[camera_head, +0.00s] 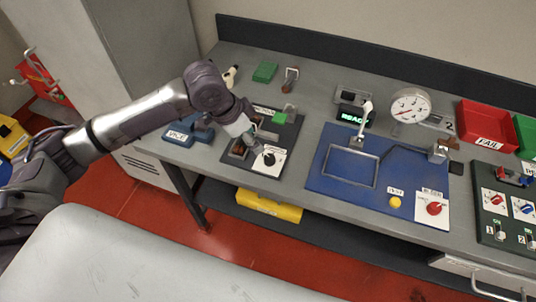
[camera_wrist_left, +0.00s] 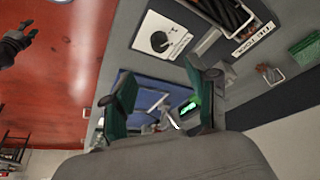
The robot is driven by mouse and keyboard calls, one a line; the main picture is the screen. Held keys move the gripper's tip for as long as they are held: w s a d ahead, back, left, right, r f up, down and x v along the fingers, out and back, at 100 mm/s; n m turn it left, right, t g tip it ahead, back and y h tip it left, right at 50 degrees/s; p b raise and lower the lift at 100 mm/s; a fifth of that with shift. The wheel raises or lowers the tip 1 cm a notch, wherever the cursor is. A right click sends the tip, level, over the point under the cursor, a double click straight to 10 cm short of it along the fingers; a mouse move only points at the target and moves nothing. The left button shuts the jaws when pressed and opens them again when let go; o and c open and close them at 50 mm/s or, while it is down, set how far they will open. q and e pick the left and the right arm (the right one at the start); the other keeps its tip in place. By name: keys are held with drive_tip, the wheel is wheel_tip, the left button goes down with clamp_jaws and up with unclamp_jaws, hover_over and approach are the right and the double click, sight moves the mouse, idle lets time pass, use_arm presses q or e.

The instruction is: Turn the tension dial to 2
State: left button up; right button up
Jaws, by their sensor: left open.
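A black dial (camera_head: 269,158) sits on a white plate on a dark board at the left of the bench. It also shows in the left wrist view (camera_wrist_left: 160,42) on its white plate. A red dial (camera_head: 434,208) is on a white plate at the blue board's front right corner. The dial labels are too small to read, so I cannot tell which is the tension dial. My left gripper (camera_head: 252,142) is close to the black dial, open and empty; its green-padded fingers stand apart in the wrist view (camera_wrist_left: 163,95). What looks like my right gripper (camera_wrist_left: 18,44) is far off there.
The blue board (camera_head: 320,185) carries a wire frame and a yellow button (camera_head: 395,202). A round gauge (camera_head: 410,106) stands behind it. A red FAIL bin (camera_head: 486,122) and a switch panel (camera_head: 500,232) are at right. A green block (camera_head: 265,72) lies behind the dark board.

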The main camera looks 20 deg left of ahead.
sight(269, 157)
use_arm(q)
drive_tip(key=p+x, duration=0.1)
drive_tip(key=x, duration=1)
drive_tip(key=shift+w+d+f+p, duration=0.15)
drive_tip(key=shift+f+p, duration=0.15)
drive_tip(key=shift+f, duration=0.05)
drive_tip(key=c, duration=0.3)
clamp_jaws()
